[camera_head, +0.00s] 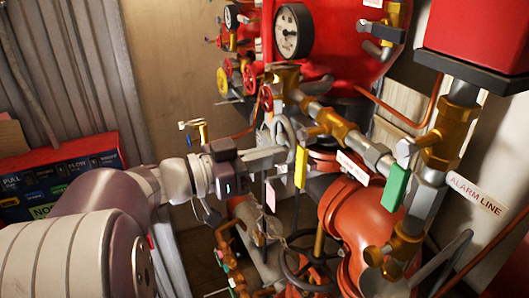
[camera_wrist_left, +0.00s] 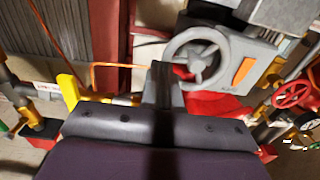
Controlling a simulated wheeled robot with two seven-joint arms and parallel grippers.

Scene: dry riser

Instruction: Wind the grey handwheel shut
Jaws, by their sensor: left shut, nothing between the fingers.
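The grey handwheel (camera_wrist_left: 197,62) shows in the left wrist view, a spoked ring on a grey housing with an orange stripe. In the head view, what looks like its rim (camera_head: 289,131) shows nearly edge-on among the brass fittings. My left gripper (camera_head: 284,157) reaches in from the left with its fingers shut and empty. Its tips lie close to the wheel, at the rim's lower side in the head view. In the left wrist view the shut fingers (camera_wrist_left: 160,72) point just left of the wheel. I cannot tell whether they touch it. My right gripper is not in view.
Red handwheels (camera_head: 226,70), a pressure gauge (camera_head: 292,31) and a red tank stand behind. Brass valves with a green tag (camera_head: 396,187) and a yellow tag (camera_head: 301,167) crowd the right. A large orange-red pipe (camera_head: 358,225) and a dark handwheel lie below. Copper tubing crosses nearby.

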